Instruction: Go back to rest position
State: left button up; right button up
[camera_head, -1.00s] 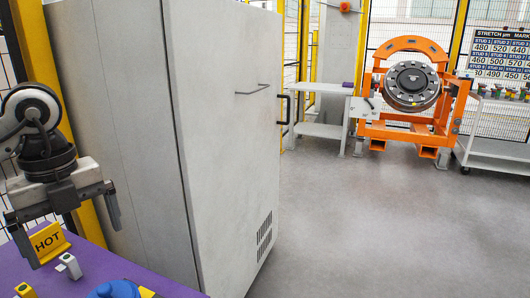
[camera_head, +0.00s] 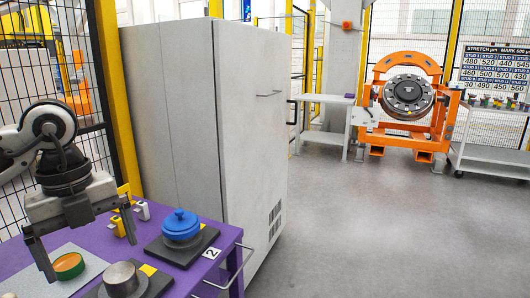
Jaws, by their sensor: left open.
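My left gripper (camera_head: 88,236) hangs at the left of the head view, above the purple table (camera_head: 212,234). Its two fingers are spread wide apart and nothing shows between them. Its left finger comes down near an orange and green round piece (camera_head: 69,265) on a light mat; I cannot tell whether they touch. My right gripper is not in view.
On the table are a blue lidded pot (camera_head: 181,225) on a dark plate, a metal cylinder (camera_head: 122,279) and small yellow clips. A tall grey cabinet (camera_head: 200,110) stands behind. An orange wheelset gantry (camera_head: 440,120) stands far right. The floor (camera_head: 370,225) between is clear.

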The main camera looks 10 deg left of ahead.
pick_arm(q)
jog(key=s+d+f+m+g+h, duration=0.1)
jog(key=d+f+m+g+h, duration=0.3)
jog(key=d, duration=0.6)
jog(key=s+d+f+m+t+h, duration=0.1)
jog(key=d+f+m+h, duration=0.1)
jog(key=d+h, duration=0.6)
jog(key=d+r+n+t+h, duration=0.4)
jog(key=d+r+h, duration=0.1)
jog(key=d+h, duration=0.45)
jog(key=w+a+f+n+t+y, duration=0.3)
jog(key=f+n+t+y, duration=0.2)
jog(key=n+t, duration=0.4)
jog(key=w+a+f+n+t+y, duration=0.25)
jog(key=f+n+t+y, duration=0.35)
jog(key=n, duration=0.4)
jog(key=s+a+f+n+g+y, duration=0.2)
jog(key=s+f+n+y, duration=0.1)
jog(key=f, duration=0.6)
jog(key=s+a+f+n+g+y, duration=0.2)
jog(key=s+f+y, duration=0.3)
jog(key=s+f, duration=0.3)
notch_tip(320, 180, down, 2)
jog(key=shift+a+f+n+g, duration=0.1)
jog(key=shift+a+n+g, duration=0.2)
jog(key=shift+n+g, duration=0.3)
